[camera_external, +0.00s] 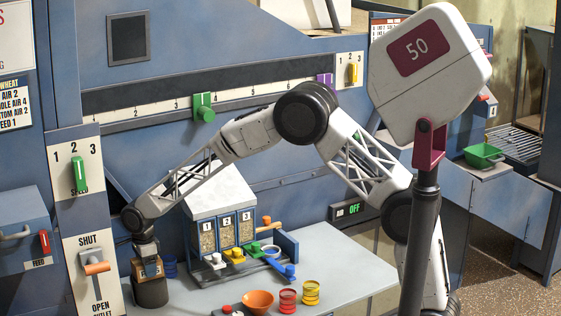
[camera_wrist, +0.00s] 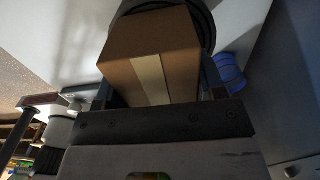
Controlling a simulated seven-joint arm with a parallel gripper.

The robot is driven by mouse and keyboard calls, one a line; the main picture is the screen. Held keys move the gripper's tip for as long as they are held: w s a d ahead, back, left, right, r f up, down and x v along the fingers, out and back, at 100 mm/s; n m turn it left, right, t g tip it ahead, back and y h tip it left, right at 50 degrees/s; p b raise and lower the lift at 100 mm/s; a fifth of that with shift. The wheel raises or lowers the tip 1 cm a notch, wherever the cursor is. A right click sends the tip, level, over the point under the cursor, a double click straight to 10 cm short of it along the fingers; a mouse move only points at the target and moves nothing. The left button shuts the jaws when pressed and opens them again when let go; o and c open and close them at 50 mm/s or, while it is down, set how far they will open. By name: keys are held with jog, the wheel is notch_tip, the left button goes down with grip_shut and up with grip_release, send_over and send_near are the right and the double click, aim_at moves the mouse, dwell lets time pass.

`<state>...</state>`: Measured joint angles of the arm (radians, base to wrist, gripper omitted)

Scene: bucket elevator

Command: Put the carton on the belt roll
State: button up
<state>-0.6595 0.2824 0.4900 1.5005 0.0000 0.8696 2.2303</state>
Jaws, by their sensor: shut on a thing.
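A brown cardboard carton (camera_external: 150,269) with a pale tape strip is between the fingers of my gripper (camera_external: 146,260). The carton fills the upper middle of the wrist view (camera_wrist: 185,55), with a finger of my gripper (camera_wrist: 162,97) on each side. The belt roll (camera_external: 151,293) is a dark upright cylinder at the left end of the grey bench. The carton is right over its top; I cannot tell whether they touch. In the wrist view the black rim of the belt roll (camera_wrist: 209,22) shows behind the carton, which hides most of it.
Blue rings (camera_external: 169,267) stand close to the right of the roll. A sample box (camera_external: 222,225) with numbered windows and coloured slides stands behind. An orange bowl (camera_external: 258,301), red rings (camera_external: 287,301) and yellow rings (camera_external: 311,292) are at the front. The outlet lever (camera_external: 96,267) is to the left.

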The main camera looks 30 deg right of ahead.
jog(key=shift+f, duration=0.1)
dwell(0.3)
jog(key=o, duration=1.1)
notch_tip(320, 180, up, 12)
jog(key=shift+r, duration=0.15)
dwell(0.8)
